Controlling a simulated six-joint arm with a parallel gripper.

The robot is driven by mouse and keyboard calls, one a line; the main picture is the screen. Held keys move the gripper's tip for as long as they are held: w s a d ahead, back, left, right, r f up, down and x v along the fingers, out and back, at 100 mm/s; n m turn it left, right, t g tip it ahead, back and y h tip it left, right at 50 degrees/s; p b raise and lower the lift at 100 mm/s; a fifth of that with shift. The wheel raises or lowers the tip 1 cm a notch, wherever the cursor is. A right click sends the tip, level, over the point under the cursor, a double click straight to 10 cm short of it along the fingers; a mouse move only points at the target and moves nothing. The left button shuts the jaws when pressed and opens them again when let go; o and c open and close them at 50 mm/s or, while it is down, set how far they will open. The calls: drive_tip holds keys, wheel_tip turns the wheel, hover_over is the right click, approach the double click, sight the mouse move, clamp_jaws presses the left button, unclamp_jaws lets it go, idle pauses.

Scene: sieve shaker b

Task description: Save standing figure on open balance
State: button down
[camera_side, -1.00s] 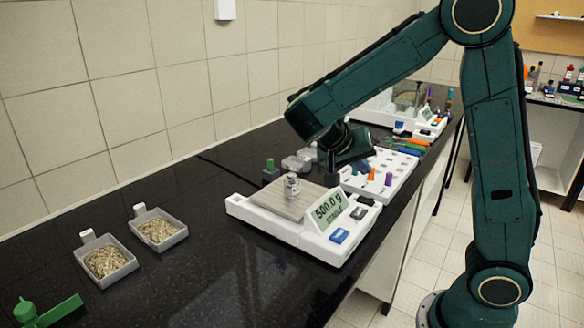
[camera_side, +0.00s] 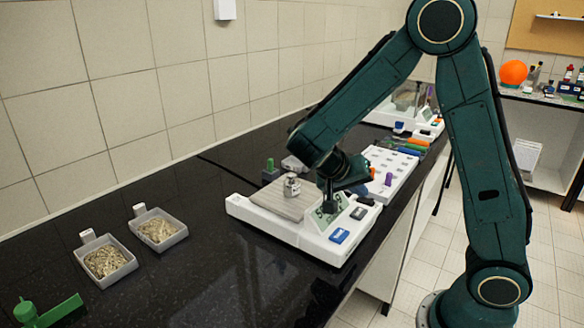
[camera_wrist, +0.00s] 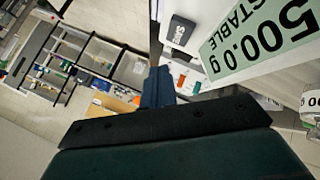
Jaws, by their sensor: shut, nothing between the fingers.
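The open balance (camera_side: 310,238) is a white unit with a grey pan (camera_side: 268,197) and a steel weight (camera_side: 292,186) standing on it. Its display (camera_wrist: 262,38) reads 500.0 g and STABLE in the wrist view; my gripper partly hides it in the side view. A blue key (camera_side: 339,236) and a dark key (camera_side: 358,213) sit on its front. A dark key with partly readable light lettering (camera_wrist: 180,31) shows in the wrist view. My gripper (camera_side: 328,208) is shut and empty, pointing down just above the display area. Contact cannot be told.
A white rack (camera_side: 396,163) with small pieces stands behind the balance, with a second, enclosed balance (camera_side: 413,112) farther back. Two trays of grain (camera_side: 106,262) (camera_side: 158,230) and a green object (camera_side: 48,312) lie left. The black bench between the trays and balance is clear.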

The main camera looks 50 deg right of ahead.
sight(364, 210)
drive_tip(key=shift+f, duration=1.4)
drive_tip(key=shift+f, duration=0.9)
idle(2.1)
drive_tip(key=shift+r, duration=0.85)
drive_tip(key=shift+r, duration=0.1)
idle(0.3)
drive_tip(key=shift+r, duration=2.45)
